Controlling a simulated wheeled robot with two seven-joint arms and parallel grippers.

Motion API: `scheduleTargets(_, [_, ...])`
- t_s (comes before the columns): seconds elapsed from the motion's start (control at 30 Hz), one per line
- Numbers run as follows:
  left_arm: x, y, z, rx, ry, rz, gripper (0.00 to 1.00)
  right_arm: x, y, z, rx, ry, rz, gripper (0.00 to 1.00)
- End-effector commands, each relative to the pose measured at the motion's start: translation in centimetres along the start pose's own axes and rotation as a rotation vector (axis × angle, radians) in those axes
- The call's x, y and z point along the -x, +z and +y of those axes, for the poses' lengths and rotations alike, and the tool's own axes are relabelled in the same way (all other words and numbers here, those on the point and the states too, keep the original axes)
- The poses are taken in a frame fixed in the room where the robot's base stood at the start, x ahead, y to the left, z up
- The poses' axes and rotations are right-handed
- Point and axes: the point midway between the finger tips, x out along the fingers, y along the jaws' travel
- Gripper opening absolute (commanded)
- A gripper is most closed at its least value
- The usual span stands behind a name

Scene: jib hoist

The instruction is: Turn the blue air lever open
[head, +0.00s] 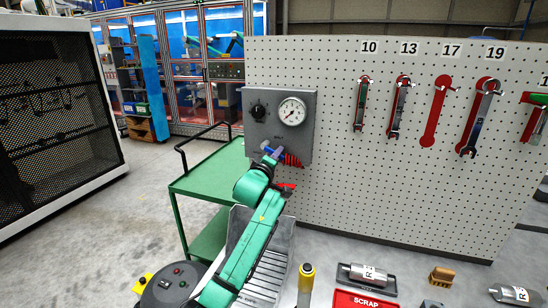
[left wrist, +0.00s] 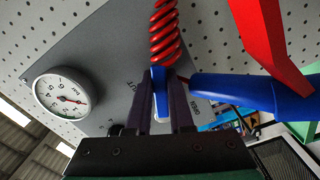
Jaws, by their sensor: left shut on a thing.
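The blue air lever (head: 274,153) is on the grey panel (head: 277,104), below the round gauge (head: 292,111). My left gripper (head: 265,162) is at the lever in the head view. In the left wrist view, the dark fingers of my left gripper (left wrist: 161,100) are shut on the blue lever (left wrist: 158,80), one on each side. A label reading OPEN shows right of the fingers; a partly hidden label is on the left. The gauge (left wrist: 62,95) shows a red needle. My right gripper is not in view.
A red coiled hose (head: 292,160) hangs beside the lever; in the left wrist view it (left wrist: 165,35) is just above the fingers. A blue pipe (left wrist: 245,92) runs to the right there. A green cart (head: 210,170) stands left of the panel. Wrenches hang on the pegboard (head: 340,180).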

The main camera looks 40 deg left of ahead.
Motion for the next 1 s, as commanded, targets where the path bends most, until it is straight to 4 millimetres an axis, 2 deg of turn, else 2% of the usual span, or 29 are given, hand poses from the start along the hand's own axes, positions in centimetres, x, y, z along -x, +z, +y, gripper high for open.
scheduleTargets(0.03, [-0.1, 0.3, -0.8, -0.037, -0.011, -0.006, 0.00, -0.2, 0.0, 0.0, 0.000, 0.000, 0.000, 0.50])
scheduleTargets(0.2, [-0.1, 0.2, -1.6, -0.200, -0.012, -0.007, 0.00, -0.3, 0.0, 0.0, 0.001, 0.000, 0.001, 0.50])
scheduleTargets(1.0, [0.0, -1.8, -4.8, -0.941, -0.012, -0.012, 0.00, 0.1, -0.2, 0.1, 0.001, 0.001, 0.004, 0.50])
